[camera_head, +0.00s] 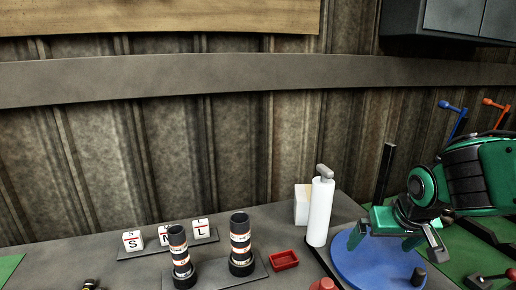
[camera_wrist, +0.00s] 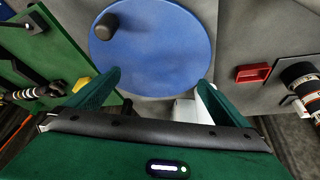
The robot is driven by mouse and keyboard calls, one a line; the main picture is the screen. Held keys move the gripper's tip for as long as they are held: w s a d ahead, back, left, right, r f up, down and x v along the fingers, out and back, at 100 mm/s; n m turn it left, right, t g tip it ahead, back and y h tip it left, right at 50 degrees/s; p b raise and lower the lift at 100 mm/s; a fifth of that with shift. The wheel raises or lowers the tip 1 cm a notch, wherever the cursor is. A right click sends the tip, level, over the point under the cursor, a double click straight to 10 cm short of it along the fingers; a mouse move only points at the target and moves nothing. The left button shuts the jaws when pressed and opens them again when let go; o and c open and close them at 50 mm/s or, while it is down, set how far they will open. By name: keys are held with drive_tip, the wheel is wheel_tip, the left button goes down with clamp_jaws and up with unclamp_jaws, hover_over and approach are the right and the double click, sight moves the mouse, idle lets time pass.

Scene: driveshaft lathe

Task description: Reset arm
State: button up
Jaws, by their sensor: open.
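My green arm reaches in from the right in the head view. My gripper (camera_head: 412,240) points down over a round blue disc (camera_head: 360,262) on the bench. In the wrist view the two green fingers of my gripper (camera_wrist: 160,85) are spread apart with nothing between them. The blue disc (camera_wrist: 150,45) lies beyond the fingertips, and a dark knob (camera_wrist: 106,23) stands near its edge. In the head view the knob (camera_head: 418,276) is just below the gripper, and the gripper does not appear to touch it.
A white cylinder (camera_head: 319,212) stands left of the disc. A red tray (camera_head: 284,260) and two lens-like cylinders (camera_head: 241,245) (camera_head: 180,258) are further left. Lettered white blocks (camera_head: 133,241) sit behind them. A green board (camera_wrist: 40,50) with a shaft lies beside the disc. Cabinets (camera_head: 462,18) hang upper right.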

drive_tip(key=s+d+m+g, duration=0.2)
drive_tip(key=s+d, duration=0.3)
drive_tip(key=s, duration=0.5)
drive_tip(key=s+d+m+g, duration=0.3)
drive_tip(key=s+d, duration=0.3)
drive_tip(key=s, duration=0.4)
drive_tip(key=shift+d+f+y, duration=0.15)
drive_tip(key=shift+f+y, duration=0.1)
drive_tip(key=shift+y, duration=0.05)
